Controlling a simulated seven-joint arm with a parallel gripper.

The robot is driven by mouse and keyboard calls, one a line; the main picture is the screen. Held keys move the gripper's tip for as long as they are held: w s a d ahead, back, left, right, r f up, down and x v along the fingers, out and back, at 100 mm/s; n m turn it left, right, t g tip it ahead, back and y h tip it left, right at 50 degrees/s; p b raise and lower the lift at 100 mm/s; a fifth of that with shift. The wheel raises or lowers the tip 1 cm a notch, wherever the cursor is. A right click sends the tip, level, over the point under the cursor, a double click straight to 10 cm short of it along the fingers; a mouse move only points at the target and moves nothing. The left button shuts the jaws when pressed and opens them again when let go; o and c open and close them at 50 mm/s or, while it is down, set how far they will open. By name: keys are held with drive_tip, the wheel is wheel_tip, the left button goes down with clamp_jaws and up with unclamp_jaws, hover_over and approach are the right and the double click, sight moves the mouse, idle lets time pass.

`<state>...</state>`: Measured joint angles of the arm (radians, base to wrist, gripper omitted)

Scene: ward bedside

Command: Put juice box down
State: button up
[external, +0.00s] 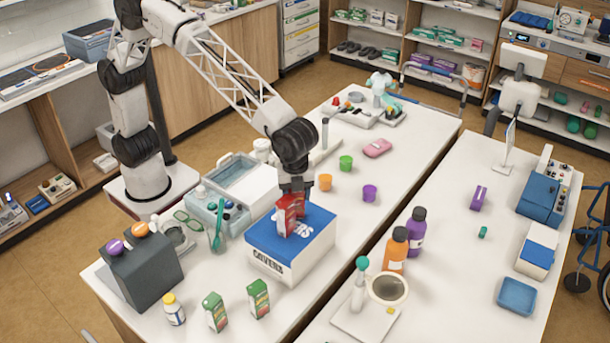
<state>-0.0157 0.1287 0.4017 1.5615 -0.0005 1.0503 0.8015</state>
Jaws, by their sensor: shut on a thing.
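My gripper (294,188) points down over the near table and is shut on a red juice box (287,219). The juice box is upright at the top of a blue and white covers box (272,264). I cannot tell whether its base touches the blue lid or hangs just above it. The gripper hides the upper part of the juice box. Two green and white juice boxes stand on the table in front, one on the left (215,311) and one on the right (258,298).
A white bottle with a yellow cap (173,309) and a dark grey container (143,270) stand at left. Orange (394,250) and purple (415,232) bottles stand at right. Bare tabletop lies right of the covers box.

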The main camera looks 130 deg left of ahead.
drive_tip(key=o, duration=1)
drive_tip(key=shift+f, duration=0.1)
wheel_tip(320, 180, up, 12)
drive_tip(key=shift+r, duration=0.15)
drive_tip(key=shift+s, duration=0.1)
idle(0.9)
